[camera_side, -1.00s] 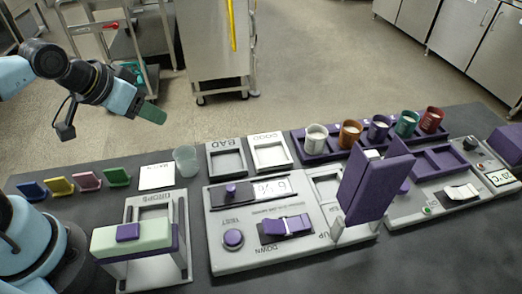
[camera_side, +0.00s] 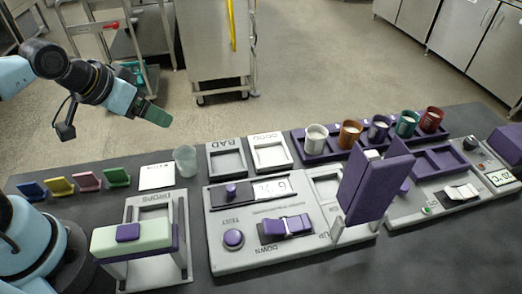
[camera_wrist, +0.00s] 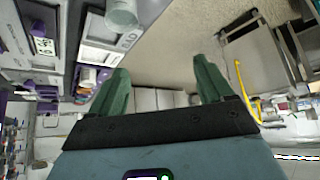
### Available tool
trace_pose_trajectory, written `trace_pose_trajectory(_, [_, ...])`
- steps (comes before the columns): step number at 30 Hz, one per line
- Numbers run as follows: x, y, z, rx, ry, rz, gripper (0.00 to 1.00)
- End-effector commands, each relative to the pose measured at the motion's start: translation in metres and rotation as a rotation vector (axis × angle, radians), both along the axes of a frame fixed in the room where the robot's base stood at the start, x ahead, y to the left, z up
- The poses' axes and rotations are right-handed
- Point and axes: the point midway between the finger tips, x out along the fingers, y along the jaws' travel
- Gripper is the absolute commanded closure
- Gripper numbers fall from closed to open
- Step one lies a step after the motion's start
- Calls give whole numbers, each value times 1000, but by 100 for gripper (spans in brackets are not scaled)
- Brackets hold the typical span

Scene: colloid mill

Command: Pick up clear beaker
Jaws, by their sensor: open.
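The clear beaker (camera_side: 185,160) stands upright on the dark bench, just right of a white label card (camera_side: 156,177). It looks whitish and translucent. In the wrist view a pale, see-through cup that looks like this beaker (camera_wrist: 123,12) is cut off by the top edge. My gripper (camera_side: 154,116) is up in the air, above and to the left of the beaker, and apart from it. In the wrist view its two green fingers (camera_wrist: 160,66) are spread with nothing between them.
Right of the beaker are the BAD tray (camera_side: 227,160) and GOOD tray (camera_side: 270,153), then a purple rack (camera_side: 345,158) with several coloured cups. Coloured scoops (camera_side: 60,186) lie left of the card. The DROPS stand (camera_side: 132,235) and a grey test panel (camera_side: 262,262) are nearer the front.

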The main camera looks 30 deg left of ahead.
Motion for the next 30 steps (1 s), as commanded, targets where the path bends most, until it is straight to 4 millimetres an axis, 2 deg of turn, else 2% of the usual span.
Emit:
trace_pose_trajectory(5, [2,-4,1,27,49,-60,20])
trace_pose_trajectory(19, [16,-37,2,169,416,-656,20])
trace_pose_trajectory(25, [17,-41,-2,174,451,-731,20])
trace_pose_trajectory(30, [19,-42,-21,175,451,-731,20])
